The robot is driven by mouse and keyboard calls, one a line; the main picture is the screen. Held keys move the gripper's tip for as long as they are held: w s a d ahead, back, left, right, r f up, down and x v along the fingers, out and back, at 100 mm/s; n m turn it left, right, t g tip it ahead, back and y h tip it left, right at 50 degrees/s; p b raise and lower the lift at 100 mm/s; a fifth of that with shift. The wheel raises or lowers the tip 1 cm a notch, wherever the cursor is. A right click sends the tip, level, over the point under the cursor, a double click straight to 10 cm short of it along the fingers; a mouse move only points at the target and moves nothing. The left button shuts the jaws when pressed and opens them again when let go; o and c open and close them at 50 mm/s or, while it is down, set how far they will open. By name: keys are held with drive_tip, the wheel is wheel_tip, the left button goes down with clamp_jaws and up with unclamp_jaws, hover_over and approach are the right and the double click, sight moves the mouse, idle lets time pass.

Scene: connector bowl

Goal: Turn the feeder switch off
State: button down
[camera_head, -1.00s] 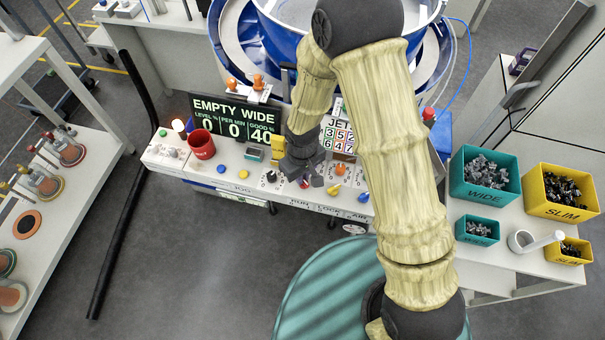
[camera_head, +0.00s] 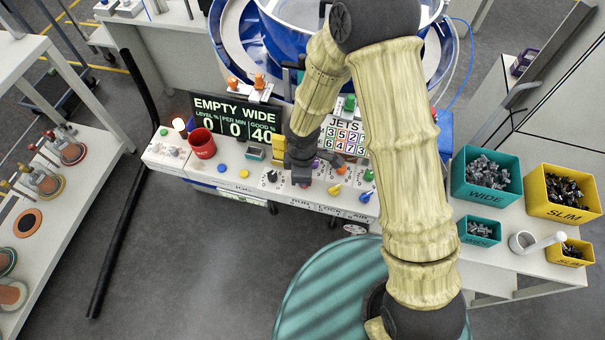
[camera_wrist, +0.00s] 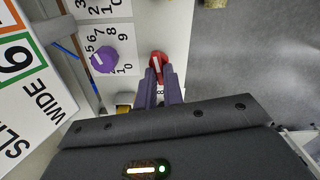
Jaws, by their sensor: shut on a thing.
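My gripper (camera_head: 302,178) is low over the front of the control panel (camera_head: 226,172), left of an orange knob (camera_head: 341,170). In the wrist view its two fingers (camera_wrist: 160,84) are shut on a red knob (camera_wrist: 157,63) with a white pointer line. The knob shows between and just beyond the fingertips. In the head view my gripper hides this knob. Its label is mostly covered, so I cannot read which switch it is. A purple knob (camera_wrist: 103,60) with a number scale stands beside it in the wrist view.
A yellow knob (camera_head: 334,190) and a black knob (camera_head: 271,177) are close by. A red mug (camera_head: 202,144) and a display reading EMPTY WIDE (camera_head: 236,117) stand at the left. Teal bins (camera_head: 486,205) and yellow bins (camera_head: 563,212) are at the right.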

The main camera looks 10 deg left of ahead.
drive_tip(key=n+p, duration=0.1)
drive_tip(key=n, duration=0.5)
drive_tip(key=shift+s+r+n, duration=0.1)
drive_tip(key=shift+n, duration=0.2)
idle(0.4)
drive_tip(key=c, duration=1.5)
unclamp_jaws()
wheel_tip(320, 180, up, 17)
drive_tip(key=shift+r+p, duration=0.15)
drive_tip(key=shift+p, duration=1.05)
drive_tip(key=shift+d, duration=0.1)
